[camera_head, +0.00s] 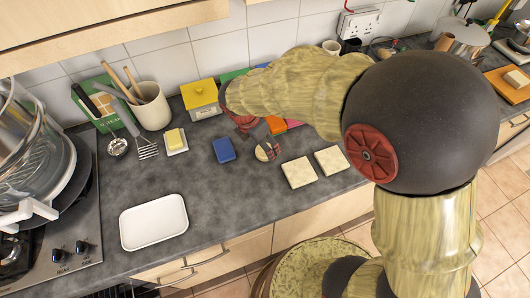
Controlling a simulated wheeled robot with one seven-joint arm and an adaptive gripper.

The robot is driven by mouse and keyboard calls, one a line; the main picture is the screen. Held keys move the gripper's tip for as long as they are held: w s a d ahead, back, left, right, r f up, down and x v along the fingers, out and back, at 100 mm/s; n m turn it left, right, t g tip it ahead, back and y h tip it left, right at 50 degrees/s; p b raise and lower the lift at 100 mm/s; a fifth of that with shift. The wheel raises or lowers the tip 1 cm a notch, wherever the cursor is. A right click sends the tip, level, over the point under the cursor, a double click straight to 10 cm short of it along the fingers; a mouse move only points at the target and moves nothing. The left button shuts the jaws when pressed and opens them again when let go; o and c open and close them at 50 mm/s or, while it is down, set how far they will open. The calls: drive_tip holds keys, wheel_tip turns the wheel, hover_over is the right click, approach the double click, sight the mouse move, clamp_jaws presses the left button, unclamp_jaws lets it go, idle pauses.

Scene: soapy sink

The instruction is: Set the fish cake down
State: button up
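A small round pale thing, which looks like the fish cake (260,155), is at the middle of the grey counter, between a blue block and two cream squares. My gripper (268,148) points down right over it, with its dark fingers overlapping the fish cake in the picture. The fingers are small and partly blend with the fish cake, so I cannot tell whether they are closed on it. I also cannot tell whether the fish cake touches the counter or is slightly above it.
An empty white tray (153,221) lies at the front left. The blue block (224,150), cream squares (298,172) and a butter dish (176,150) stand around. The hob is left.

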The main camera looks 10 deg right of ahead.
drive_tip(key=x, duration=0.2)
drive_tip(key=b+x, duration=0.1)
drive_tip(key=shift+s+f, duration=0.2)
drive_tip(key=shift+f, duration=0.2)
drive_tip(key=c, duration=0.3)
drive_tip(key=c, duration=1.1)
drive_tip(key=shift+r, duration=0.1)
